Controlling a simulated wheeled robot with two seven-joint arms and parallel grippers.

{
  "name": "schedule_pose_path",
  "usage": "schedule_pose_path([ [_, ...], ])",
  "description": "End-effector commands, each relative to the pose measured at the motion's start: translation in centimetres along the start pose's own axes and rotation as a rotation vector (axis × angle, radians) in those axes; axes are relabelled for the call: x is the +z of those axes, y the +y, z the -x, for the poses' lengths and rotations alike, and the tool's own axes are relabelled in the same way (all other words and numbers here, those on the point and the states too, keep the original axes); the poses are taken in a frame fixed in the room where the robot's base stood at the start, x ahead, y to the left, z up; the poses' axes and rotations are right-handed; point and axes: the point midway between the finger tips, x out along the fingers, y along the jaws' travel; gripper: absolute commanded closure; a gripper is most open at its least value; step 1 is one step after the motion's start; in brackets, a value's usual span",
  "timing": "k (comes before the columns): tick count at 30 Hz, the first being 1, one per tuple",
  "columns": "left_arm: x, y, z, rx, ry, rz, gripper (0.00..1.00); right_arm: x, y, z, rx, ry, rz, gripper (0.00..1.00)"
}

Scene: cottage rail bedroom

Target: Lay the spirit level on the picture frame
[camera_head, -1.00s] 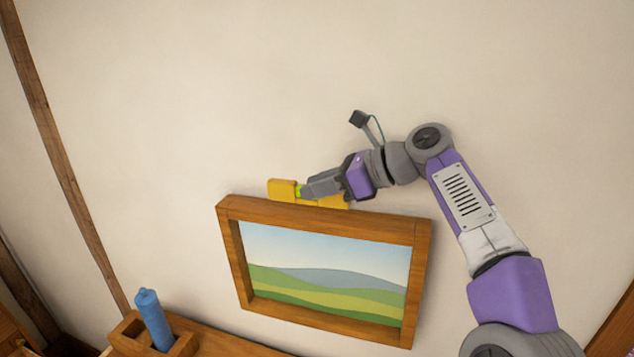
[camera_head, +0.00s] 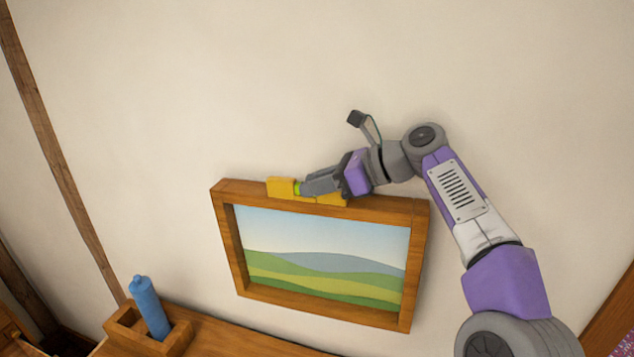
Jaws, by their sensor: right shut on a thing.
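The picture frame (camera_head: 320,313) is wooden, hangs on the wall a little tilted, and shows green hills under a pale sky. My right gripper (camera_head: 304,188) is shut on the spirit level near its middle and hides part of it. The level lies along the frame's top bar; I cannot tell whether it touches the bar. My left gripper is not in view.
Below the frame is a wooden surface (camera_head: 230,338). A wooden holder (camera_head: 122,335) with a blue cylindrical object (camera_head: 149,308) stands at its left. The cream wall (camera_head: 200,90) around and above the frame is clear. A dark wooden post (camera_head: 62,160) runs down the left.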

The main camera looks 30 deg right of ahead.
Motion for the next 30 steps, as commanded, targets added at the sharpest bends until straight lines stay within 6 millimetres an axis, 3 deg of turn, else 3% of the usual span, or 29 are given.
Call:
schedule_pose_path([
  [2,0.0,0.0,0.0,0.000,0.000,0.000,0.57,0.0,0.0,0.0,0.000,-0.001,0.001,1.00],
  [3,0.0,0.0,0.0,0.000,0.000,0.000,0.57,0.1,0.0,0.0,0.000,-0.001,0.001,0.67],
  [8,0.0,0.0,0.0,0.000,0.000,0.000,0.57,0.0,0.0,0.0,0.000,0.000,0.000,0.43],
  [19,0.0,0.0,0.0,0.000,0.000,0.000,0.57,0.0,-0.1,0.7,-0.003,0.000,0.000,0.43],
  [30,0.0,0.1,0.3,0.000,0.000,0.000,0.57,0.1,-0.1,6.5,-0.002,0.000,0.000,0.43],
])
